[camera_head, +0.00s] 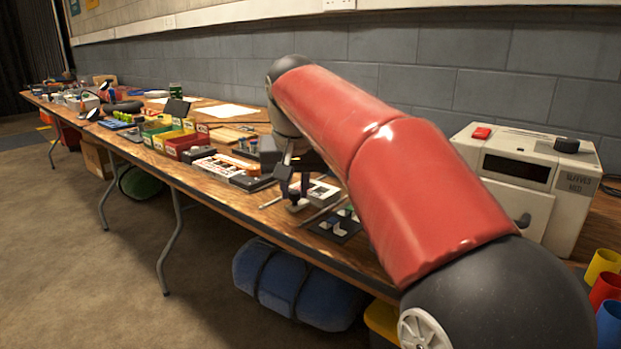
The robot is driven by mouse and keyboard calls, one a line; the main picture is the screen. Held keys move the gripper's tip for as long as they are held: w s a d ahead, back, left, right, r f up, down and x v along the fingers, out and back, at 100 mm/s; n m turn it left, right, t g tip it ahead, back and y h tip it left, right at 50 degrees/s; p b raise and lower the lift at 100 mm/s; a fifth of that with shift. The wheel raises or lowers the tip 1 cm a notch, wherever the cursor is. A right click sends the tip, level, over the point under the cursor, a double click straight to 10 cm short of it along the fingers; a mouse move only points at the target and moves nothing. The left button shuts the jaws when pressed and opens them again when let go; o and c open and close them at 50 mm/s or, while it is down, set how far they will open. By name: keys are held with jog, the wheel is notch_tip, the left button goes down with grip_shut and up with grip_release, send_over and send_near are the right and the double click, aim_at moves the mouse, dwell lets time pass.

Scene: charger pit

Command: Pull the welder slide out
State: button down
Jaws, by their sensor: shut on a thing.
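My gripper (294,188) is low over the table, right of centre, its dark fingers pointing down. It is shut on a small dark upright piece (295,197) with a pale foot, at the front of a small light grey unit (322,191). This looks like the slide of the welder, but it is too small to be sure. The fingers hide part of the piece. My red arm crosses in front of the table and hides what lies behind it. How far the slide is out cannot be told.
A dark tray of small blocks (338,226) lies right of the gripper. Dark boxes (254,182) and a red bin (186,144) stand to the left. A large cream machine (530,180) is at the right, coloured cups (604,290) before it. The table's front edge (270,231) is close.

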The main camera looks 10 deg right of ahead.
jog(key=s+a, duration=0.1)
jog(key=a, duration=0.1)
jog(key=s+a, duration=0.2)
jog(key=c, duration=1.3)
grip_release()
jog(key=shift+o, duration=0.2)
jog(key=p+v, duration=0.2)
jog(key=v, duration=0.5)
jog(key=shift+r, duration=0.35)
jog(key=shift+s, duration=0.1)
